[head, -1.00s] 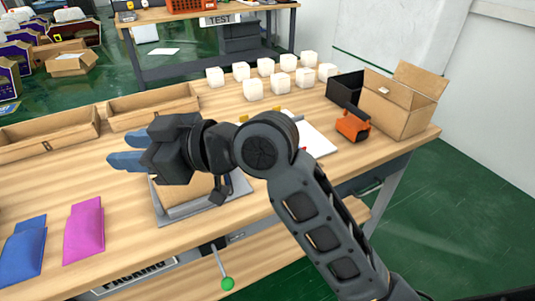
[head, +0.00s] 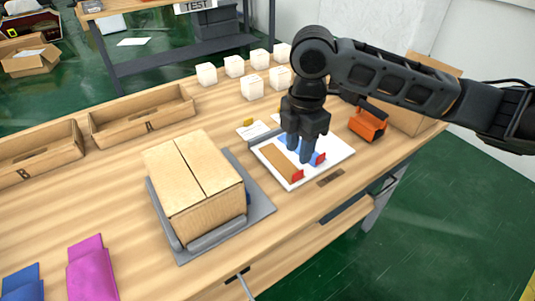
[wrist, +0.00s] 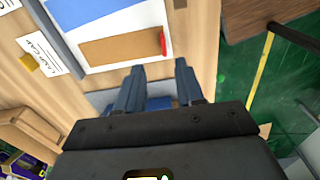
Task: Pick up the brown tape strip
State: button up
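The brown tape strip (head: 280,162) lies flat on a white board, with a red tab at its near right end. It also shows in the wrist view (wrist: 120,47), just beyond the fingertips. A blue strip (head: 315,158) with a red tab lies beside it, partly hidden by my gripper; its blue surface is at the top of the wrist view (wrist: 95,8). My gripper (head: 299,157) points down over the board, close to the brown strip. In the wrist view my gripper (wrist: 159,66) is open, with nothing seen held between its fingers. I cannot tell its exact height above the board.
A closed cardboard box (head: 195,170) sits in a grey tray (head: 255,205) left of the white board (head: 341,152). An orange tape dispenser (head: 367,124) stands to the right. White cubes (head: 252,86) and wooden bins (head: 142,113) are behind.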

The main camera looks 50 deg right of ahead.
aim_at(299, 172)
jog(key=shift+d+f, duration=0.3)
jog(key=shift+f, duration=0.25)
jog(key=shift+s+a+f+p, duration=0.15)
jog(key=shift+f, duration=1.55)
jog(key=shift+s+a+f+p, duration=0.1)
jog(key=shift+f+p, duration=0.05)
jog(key=shift+f, duration=1.55)
grip_shut()
